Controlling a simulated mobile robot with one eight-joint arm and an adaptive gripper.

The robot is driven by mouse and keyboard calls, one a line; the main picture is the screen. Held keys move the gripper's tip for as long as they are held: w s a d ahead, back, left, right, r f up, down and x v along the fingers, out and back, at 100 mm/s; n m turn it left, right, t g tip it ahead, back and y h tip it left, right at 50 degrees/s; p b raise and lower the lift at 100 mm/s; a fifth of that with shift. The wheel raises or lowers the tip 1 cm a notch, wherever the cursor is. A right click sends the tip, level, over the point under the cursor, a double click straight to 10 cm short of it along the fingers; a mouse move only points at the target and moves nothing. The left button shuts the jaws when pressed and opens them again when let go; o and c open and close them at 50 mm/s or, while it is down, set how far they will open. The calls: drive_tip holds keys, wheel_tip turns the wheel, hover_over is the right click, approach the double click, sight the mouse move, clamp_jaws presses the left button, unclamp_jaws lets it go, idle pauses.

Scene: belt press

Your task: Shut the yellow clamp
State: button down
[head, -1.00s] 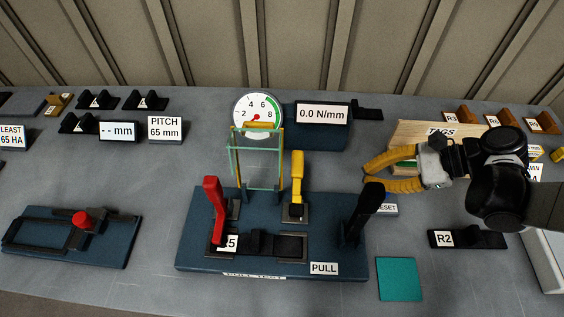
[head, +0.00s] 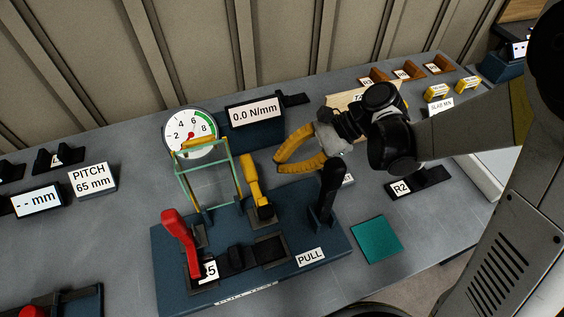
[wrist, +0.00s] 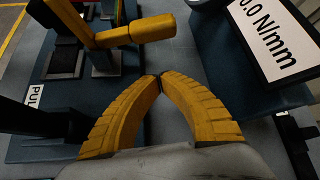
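The yellow clamp (head: 253,180) stands on the blue test fixture (head: 336,239), with its handle raised and slightly tilted. In the wrist view the clamp's yellow handle (wrist: 140,31) crosses the upper left, ahead of the fingertips and apart from them. My gripper (head: 278,162) is to the right of the handle's top in the head view, with its yellow fingers pointing left. In the wrist view the fingertips (wrist: 158,79) meet with nothing between them. The red clamp (head: 179,240) also has its handle up, at the fixture's left.
A black lever (head: 329,189) stands upright on the fixture's right, below my gripper. A green frame (head: 208,177) and a dial gauge (head: 190,133) stand behind the clamps. The 0.0 N/mm display (head: 256,112) stands behind my gripper. A teal square (head: 376,239) lies to the right.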

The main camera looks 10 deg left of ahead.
sight(255, 185)
drive_tip(key=b+x, duration=0.3)
drive_tip(key=x, duration=0.4)
drive_tip(key=shift+s+a+f, duration=0.15)
drive_tip(key=shift+a+f, duration=0.05)
drive_tip(key=shift+f, duration=0.15)
drive_tip(key=r+p, duration=0.3)
drive_tip(key=shift+s+d+r, duration=0.2)
drive_tip(key=shift+d+r, duration=0.1)
drive_tip(key=shift+s+r+p, duration=0.15)
drive_tip(key=shift+r+p, duration=0.3)
drive_tip(key=shift+p, duration=0.2)
drive_tip(key=shift+d, duration=0.1)
